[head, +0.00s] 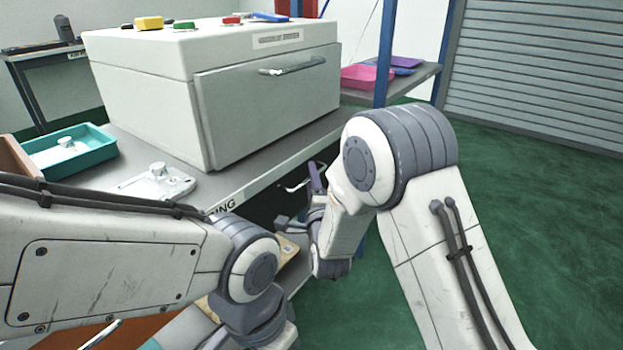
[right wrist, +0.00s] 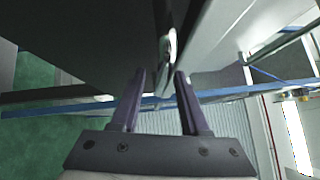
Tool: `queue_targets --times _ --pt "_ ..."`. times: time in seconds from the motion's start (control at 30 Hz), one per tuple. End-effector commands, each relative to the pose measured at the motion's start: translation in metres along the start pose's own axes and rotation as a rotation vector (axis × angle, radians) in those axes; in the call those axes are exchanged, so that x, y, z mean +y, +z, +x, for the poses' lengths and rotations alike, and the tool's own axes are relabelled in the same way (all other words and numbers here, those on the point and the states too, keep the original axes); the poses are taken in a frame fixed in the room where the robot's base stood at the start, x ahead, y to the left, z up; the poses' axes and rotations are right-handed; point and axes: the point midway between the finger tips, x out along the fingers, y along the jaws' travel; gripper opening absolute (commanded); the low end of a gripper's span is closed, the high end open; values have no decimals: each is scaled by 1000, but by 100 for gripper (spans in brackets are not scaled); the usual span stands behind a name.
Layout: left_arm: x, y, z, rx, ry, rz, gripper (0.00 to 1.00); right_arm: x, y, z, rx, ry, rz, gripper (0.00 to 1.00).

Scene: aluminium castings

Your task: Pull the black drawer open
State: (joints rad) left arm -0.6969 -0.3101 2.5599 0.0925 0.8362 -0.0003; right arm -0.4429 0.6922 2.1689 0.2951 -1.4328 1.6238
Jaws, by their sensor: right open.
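The black drawer (head: 262,205) is under the front edge of the grey table in the head view, largely hidden behind my arms. Its pale metal handle (head: 294,187) sticks out at the front. In the right wrist view the dark drawer face (right wrist: 85,40) fills the upper left, and the handle (right wrist: 168,62) shows nearly edge-on. My right gripper (head: 314,182) is at the handle in the head view. In the right wrist view its jaws (right wrist: 160,88) are open, with the handle between and just beyond the fingertips; I cannot tell whether they touch it.
A large white machine (head: 265,105) with its own handle stands on the grey table (head: 235,180). A teal tray (head: 100,148) and a pale casting (head: 155,185) lie left of it. A blue post (head: 384,60) stands behind my right arm. Green floor is open at right.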

Motion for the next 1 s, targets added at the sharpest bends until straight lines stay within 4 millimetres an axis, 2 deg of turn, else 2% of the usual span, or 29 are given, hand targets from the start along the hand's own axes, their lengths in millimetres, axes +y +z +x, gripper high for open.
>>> queue_targets --times 0.3,0.33,0.4,0.43,1.0 --pt "0 0 0 0 0 0 41 0 0 4 -1 0 0 45" --pt "0 0 0 0 0 0 41 0 0 4 -1 0 0 37" --pt "0 0 0 0 0 0 41 0 0 3 -1 0 0 10" --pt "0 0 0 0 0 0 41 0 0 3 -1 0 0 0" --pt "0 0 0 0 0 0 41 0 0 3 -1 1 0 0"
